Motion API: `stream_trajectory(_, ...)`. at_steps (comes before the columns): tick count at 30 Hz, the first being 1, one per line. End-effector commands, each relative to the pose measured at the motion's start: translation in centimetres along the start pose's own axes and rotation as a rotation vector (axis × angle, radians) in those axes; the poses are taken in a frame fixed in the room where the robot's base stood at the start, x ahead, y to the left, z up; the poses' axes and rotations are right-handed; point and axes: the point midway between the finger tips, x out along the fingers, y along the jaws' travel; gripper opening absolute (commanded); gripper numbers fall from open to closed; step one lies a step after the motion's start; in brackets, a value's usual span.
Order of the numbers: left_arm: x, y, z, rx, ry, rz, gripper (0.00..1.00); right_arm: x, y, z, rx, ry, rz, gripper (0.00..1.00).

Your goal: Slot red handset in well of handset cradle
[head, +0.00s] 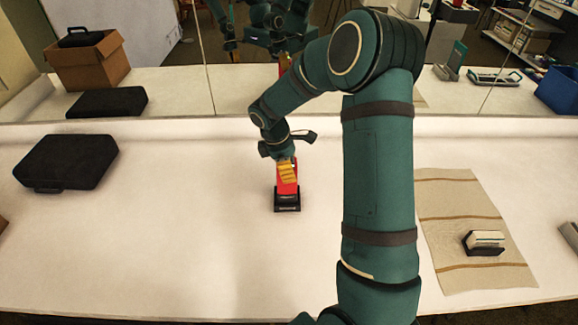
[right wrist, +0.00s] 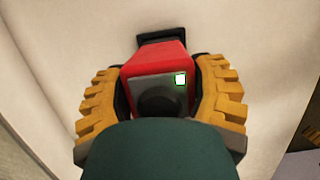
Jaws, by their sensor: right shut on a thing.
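The red handset (head: 287,187) stands upright near the middle of the white table. My right gripper (head: 287,172) is shut on its upper part, with yellow ribbed fingers on both sides. In the right wrist view the handset (right wrist: 160,66) shows its red body and a grey face with a small lit green-white square, between the fingers (right wrist: 160,100). The black handset cradle (head: 287,204) is at the handset's lower end, and a dark part of it (right wrist: 168,36) shows beyond the handset. I cannot tell how deep the handset sits in the well. My left gripper is not in view.
A black case (head: 66,162) lies on the left. A striped beige cloth (head: 450,210) on the right bears a small black-and-white object (head: 484,242). A mirror (head: 240,90) runs along the back edge and reflects the room. The table between case and cradle is clear.

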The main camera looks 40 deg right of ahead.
Motion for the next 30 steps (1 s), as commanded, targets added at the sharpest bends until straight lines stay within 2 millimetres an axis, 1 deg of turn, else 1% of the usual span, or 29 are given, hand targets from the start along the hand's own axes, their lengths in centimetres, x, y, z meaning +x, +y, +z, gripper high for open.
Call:
stream_trajectory(14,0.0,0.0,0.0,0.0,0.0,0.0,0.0,0.0,0.0,0.0,0.0,0.001,0.001,0.18)
stream_trajectory(24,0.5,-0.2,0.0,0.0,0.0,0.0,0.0,0.9,0.0,-0.3,0.0,0.001,0.001,0.17)
stream_trajectory(30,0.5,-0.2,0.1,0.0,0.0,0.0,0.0,1.0,0.0,-0.3,0.0,0.001,0.002,0.17)
